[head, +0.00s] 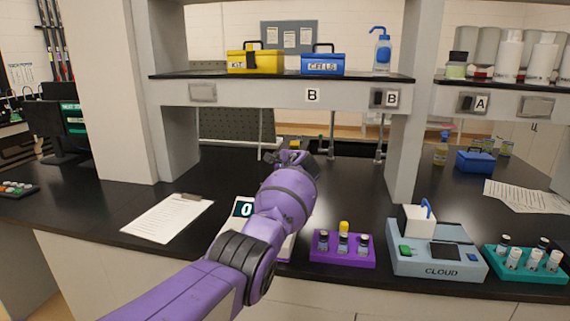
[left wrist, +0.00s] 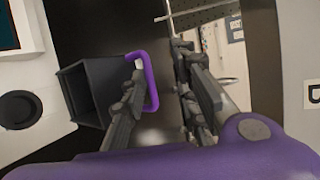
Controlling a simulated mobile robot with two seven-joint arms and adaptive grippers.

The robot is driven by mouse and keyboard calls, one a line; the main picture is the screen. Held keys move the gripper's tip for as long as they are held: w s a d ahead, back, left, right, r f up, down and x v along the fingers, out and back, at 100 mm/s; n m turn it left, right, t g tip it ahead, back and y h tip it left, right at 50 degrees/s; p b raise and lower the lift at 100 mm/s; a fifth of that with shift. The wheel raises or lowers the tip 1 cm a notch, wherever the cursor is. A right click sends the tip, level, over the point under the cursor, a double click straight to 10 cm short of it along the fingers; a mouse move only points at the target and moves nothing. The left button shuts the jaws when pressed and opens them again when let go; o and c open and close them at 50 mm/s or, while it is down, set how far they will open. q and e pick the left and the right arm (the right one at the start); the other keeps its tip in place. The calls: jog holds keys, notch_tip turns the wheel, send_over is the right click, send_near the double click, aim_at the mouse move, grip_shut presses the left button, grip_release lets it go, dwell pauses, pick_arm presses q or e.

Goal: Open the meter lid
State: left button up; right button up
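A pale meter (head: 242,209) with a dark display reading 0 stands on the black bench, mostly hidden behind my left arm. In the left wrist view its pale body (left wrist: 30,75) has a dark round knob. Beside it is a dark grey box-shaped lid (left wrist: 85,93) with a purple loop handle (left wrist: 153,80). My left gripper (head: 290,158) reaches over the meter; in the left wrist view its fingers (left wrist: 160,75) are apart. One finger overlaps the handle's loop, the other is to its right with a gap. Contact cannot be told. My right gripper is not in view.
A purple vial rack (head: 342,262), a blue-grey device marked CLOUD (head: 440,271) and a teal vial rack (head: 522,278) stand to the right. A clipboard (head: 165,218) lies left of the meter. A shelf (head: 290,90) and its posts stand behind.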

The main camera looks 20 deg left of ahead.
pick_arm(q)
jog(key=shift+s+d, duration=0.1)
jog(key=shift+d, duration=0.05)
jog(key=shift+s+d, duration=0.35)
jog(key=shift+s, duration=0.05)
jog(key=v, duration=1)
jog(key=shift+s+d+r, duration=0.15)
jog(key=shift+s+r, duration=0.1)
jog(key=shift+r, duration=0.05)
